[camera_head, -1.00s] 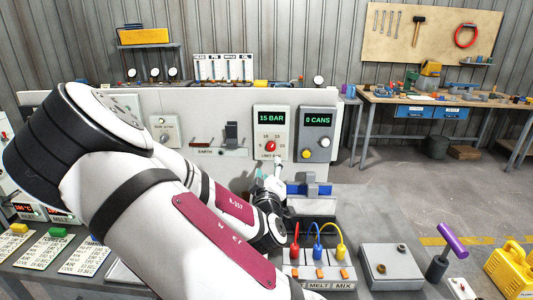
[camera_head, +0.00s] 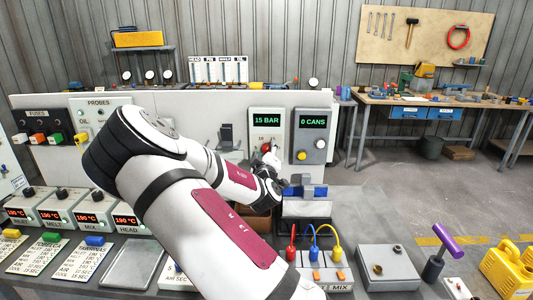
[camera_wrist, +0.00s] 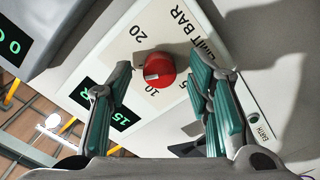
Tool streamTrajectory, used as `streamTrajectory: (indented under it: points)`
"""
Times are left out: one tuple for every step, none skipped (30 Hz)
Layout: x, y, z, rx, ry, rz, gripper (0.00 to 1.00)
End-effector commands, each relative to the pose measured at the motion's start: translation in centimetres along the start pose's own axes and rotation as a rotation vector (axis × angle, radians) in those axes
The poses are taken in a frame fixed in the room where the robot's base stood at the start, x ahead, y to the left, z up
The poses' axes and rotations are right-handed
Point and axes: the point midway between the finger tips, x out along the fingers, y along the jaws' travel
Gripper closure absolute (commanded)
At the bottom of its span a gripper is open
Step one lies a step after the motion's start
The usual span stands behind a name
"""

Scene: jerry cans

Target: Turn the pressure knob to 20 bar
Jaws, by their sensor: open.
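The panel's green display (camera_head: 268,120) reads 15 BAR. In the wrist view my gripper (camera_wrist: 165,78) is open, with its green-padded fingers on either side of the knob and a gap to each. I cannot tell whether the fingertips touch the panel. In the head view my gripper (camera_head: 272,160) is in front of the panel and hides part of the knob (camera_head: 266,147) and scale.
A grey panel (camera_head: 311,140) reading 0 CANS, with a yellow and a white button, stands just right. Below are a blue-topped fixture (camera_head: 305,192) and coloured cables (camera_head: 317,242). Temperature boxes (camera_head: 90,212) and label plates stand at the left.

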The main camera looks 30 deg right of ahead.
Motion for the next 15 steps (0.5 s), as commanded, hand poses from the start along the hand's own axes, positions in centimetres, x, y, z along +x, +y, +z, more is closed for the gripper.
streamTrajectory:
  points:
    - [0.03,0.00,0.01,0.000,0.000,0.000,0.54]
    - [0.03,-0.01,0.01,0.000,0.000,0.000,0.54]
    - [0.02,-0.01,0.01,0.000,0.000,0.000,0.54]
    - [0.01,-0.01,0.01,0.000,0.000,0.000,0.54]
    - [0.01,-0.01,0.00,0.000,0.000,0.000,0.54]
    - [0.01,-0.01,0.01,0.000,0.000,0.000,0.54]
    - [0.00,-0.01,0.00,0.000,0.000,0.000,0.61]
    - [0.00,-0.02,0.00,0.000,0.000,0.000,0.67]
    - [0.00,-0.02,0.00,0.000,0.000,0.000,0.77]
    - [0.00,-0.02,0.00,0.000,0.000,0.000,0.83]
    - [-0.01,-0.02,0.00,0.000,0.000,0.000,0.90]
    - [-0.01,-0.02,0.00,0.000,0.000,0.000,0.99]
    - [-0.01,-0.02,0.00,0.000,0.000,0.000,1.00]
    - [-0.01,-0.02,0.00,0.000,0.000,0.000,1.00]
    - [-0.01,-0.02,-0.01,0.000,0.000,0.000,1.00]
